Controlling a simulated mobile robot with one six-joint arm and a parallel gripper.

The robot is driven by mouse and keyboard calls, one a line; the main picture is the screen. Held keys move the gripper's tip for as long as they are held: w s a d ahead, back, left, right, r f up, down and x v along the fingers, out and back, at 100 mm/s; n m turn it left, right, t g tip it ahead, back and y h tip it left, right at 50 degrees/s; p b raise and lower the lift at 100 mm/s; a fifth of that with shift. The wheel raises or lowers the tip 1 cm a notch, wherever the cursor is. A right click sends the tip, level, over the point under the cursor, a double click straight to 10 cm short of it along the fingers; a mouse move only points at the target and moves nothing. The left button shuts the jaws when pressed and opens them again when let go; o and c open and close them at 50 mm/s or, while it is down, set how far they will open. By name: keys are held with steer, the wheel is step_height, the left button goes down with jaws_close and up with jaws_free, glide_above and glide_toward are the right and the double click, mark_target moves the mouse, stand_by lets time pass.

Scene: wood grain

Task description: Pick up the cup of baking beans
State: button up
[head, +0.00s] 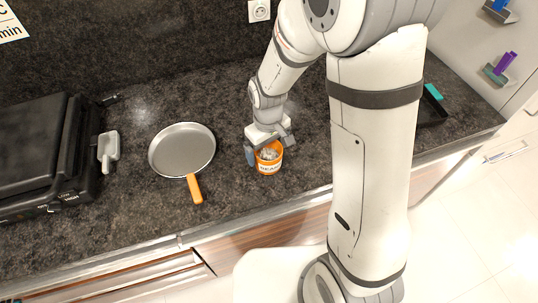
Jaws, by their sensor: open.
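The cup of baking beans (268,168) is an orange cup with a pale label and whitish beans showing at its open top. It stands upright on the dark countertop, near the front edge. My gripper (268,150) is open and is at the cup's rim, with one finger on the left side of the cup and the other towards its upper right. The gripper hides part of the rim. I cannot tell whether the fingers touch the cup.
A frying pan (182,149) with an orange handle lies left of the cup. A black tray (431,108) is at the right behind my arm. Counter between pan and cup is clear.

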mark_target(268, 156)
steer(key=shift+s+f+p, duration=0.2)
steer(key=shift+f+p, duration=0.1)
steer(key=shift+f, duration=1.55)
steer(key=c, duration=1.2)
